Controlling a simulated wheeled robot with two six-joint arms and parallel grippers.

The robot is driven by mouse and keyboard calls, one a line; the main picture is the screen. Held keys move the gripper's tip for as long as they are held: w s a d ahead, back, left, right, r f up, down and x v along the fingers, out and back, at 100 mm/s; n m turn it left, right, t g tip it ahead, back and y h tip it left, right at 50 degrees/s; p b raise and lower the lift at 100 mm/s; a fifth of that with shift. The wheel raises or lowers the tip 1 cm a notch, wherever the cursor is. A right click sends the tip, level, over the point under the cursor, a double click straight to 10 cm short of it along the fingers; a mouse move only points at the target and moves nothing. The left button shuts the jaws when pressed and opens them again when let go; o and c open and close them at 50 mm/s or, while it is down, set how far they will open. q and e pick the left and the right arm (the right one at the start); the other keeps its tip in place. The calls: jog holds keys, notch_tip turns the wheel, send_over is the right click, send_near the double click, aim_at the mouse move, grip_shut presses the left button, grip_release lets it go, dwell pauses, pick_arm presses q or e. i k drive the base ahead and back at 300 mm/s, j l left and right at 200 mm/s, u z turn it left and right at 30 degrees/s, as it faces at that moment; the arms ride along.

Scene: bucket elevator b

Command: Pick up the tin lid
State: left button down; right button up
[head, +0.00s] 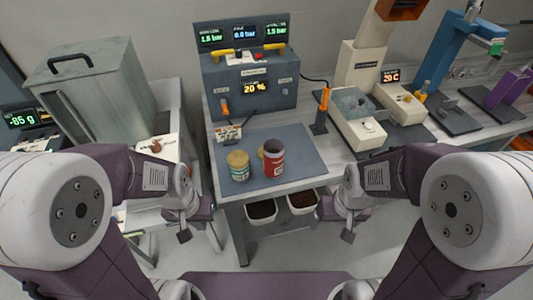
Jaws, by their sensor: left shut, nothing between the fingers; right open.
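On the grey-blue mat stand a red tin (274,163) with a dark, open-looking top and a pale jar (239,171) with a yellowish top. A small tan-gold disc, which looks like the tin lid (261,152), shows between them, partly hidden by the red tin. I cannot tell whether it lies flat or leans on the tin. My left gripper (184,236) is shut and empty, in front of the bench and left of the mat. My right gripper (348,236) is open and empty, in front of the bench and right of the mat. Both are apart from the lid.
The mat (309,169) is otherwise mostly clear. A blue control box (248,85) stands behind it. An orange-topped post (320,112) and a grey tray (352,103) are to the right. Two dark-filled bins (262,210) sit below the bench's front edge. A metal cabinet (95,90) stands left.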

aim_at(273, 150)
jog(key=i+l+u, duration=0.1)
jog(key=l+u, duration=1.65)
jog(key=k+l+u, duration=0.2)
jog(key=u, duration=0.2)
jog(key=l, duration=0.1)
